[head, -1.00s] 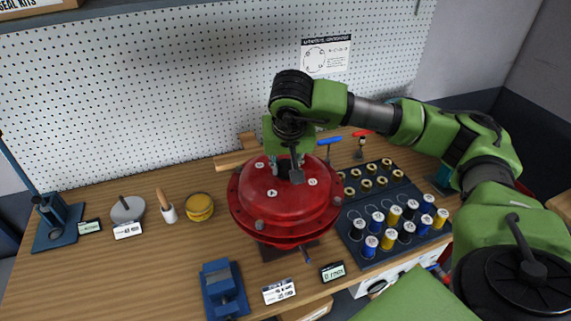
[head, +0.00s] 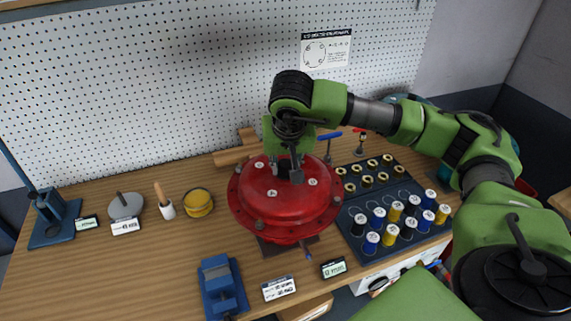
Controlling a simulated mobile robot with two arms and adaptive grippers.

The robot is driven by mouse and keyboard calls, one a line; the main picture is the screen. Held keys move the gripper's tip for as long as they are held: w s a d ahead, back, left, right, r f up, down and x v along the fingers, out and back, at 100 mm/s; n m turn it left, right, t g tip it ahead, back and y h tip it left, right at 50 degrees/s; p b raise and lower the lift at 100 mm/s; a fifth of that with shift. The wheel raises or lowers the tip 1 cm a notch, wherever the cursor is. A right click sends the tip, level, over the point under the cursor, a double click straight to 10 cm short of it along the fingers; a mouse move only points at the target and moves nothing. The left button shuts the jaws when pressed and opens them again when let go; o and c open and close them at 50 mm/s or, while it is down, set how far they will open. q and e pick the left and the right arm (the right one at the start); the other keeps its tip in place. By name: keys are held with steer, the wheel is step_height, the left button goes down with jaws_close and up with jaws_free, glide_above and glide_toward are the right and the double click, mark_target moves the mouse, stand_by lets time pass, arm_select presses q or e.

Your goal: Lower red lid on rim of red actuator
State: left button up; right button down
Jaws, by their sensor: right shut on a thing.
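The red lid (head: 268,192) is a domed red cover with bolts and white round marks on top. In the head view it sits over the red actuator (head: 285,237), whose lower body shows as a red band beneath the lid's flange. My right gripper (head: 284,170) points down from above and is shut on the top middle of the lid; its fingertips are partly hidden. The lid appears level. I cannot tell whether its flange touches the rim all round. My left gripper is not in view.
A dark tray (head: 372,258) with several yellow, blue and black cylinders and brass rings stands right of the actuator. A blue vise-like block (head: 221,290) is front left. A yellow round tin (head: 198,202) stands further left. Small display cards line the front edge.

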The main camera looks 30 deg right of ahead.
stand_by(0.3)
steer(key=c, duration=1.6)
jaws_free()
steer(key=shift+s, duration=0.1)
steer(key=shift+a+f, duration=0.1)
steer(key=v, duration=1.2)
steer(key=shift+s, duration=0.1)
